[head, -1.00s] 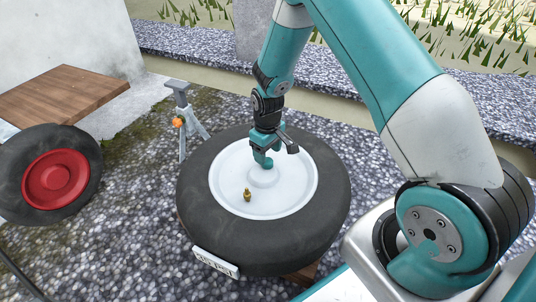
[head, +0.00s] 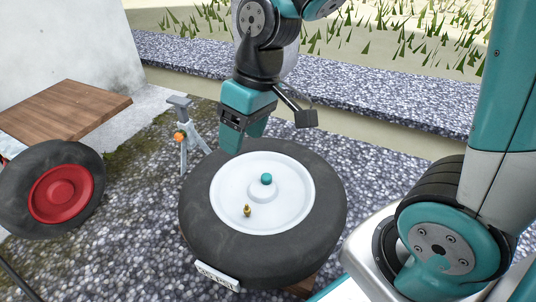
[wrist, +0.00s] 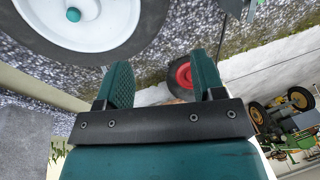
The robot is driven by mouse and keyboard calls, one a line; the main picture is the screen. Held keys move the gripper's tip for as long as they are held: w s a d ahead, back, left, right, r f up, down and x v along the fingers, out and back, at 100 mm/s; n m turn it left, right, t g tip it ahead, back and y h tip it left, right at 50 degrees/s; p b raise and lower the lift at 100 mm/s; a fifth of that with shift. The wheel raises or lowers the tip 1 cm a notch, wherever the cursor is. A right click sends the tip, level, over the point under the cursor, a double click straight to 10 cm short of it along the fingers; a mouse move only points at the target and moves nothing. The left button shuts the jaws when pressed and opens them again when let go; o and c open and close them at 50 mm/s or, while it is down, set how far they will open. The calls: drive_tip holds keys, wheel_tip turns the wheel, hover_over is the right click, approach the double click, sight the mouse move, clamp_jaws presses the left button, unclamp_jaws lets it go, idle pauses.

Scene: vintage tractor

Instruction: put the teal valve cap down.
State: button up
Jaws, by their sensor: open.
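The teal valve cap (head: 266,179) rests on the raised hub of the white wheel rim (head: 228,192), inside a black tyre (head: 200,225) lying flat. It also shows in the wrist view (wrist: 73,15) on the white rim. My gripper (head: 243,145) is above the far side of the tyre, clear of the cap. In the wrist view its two teal fingers (wrist: 165,85) stand apart with nothing between them.
A small brass fitting (head: 247,211) stands on the rim, nearer than the cap. A grey jack stand (head: 183,135) with an orange knob is behind left. A red-hubbed wheel (head: 62,193) and wooden board (head: 65,112) are at left. A number plate (head: 217,275) leans on the tyre's front.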

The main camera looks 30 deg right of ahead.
drive_tip(key=s+a+r+n+y, duration=0.1)
drive_tip(key=s+r, duration=0.4)
drive_tip(key=s, duration=0.7)
drive_tip(key=shift+a, duration=0.65)
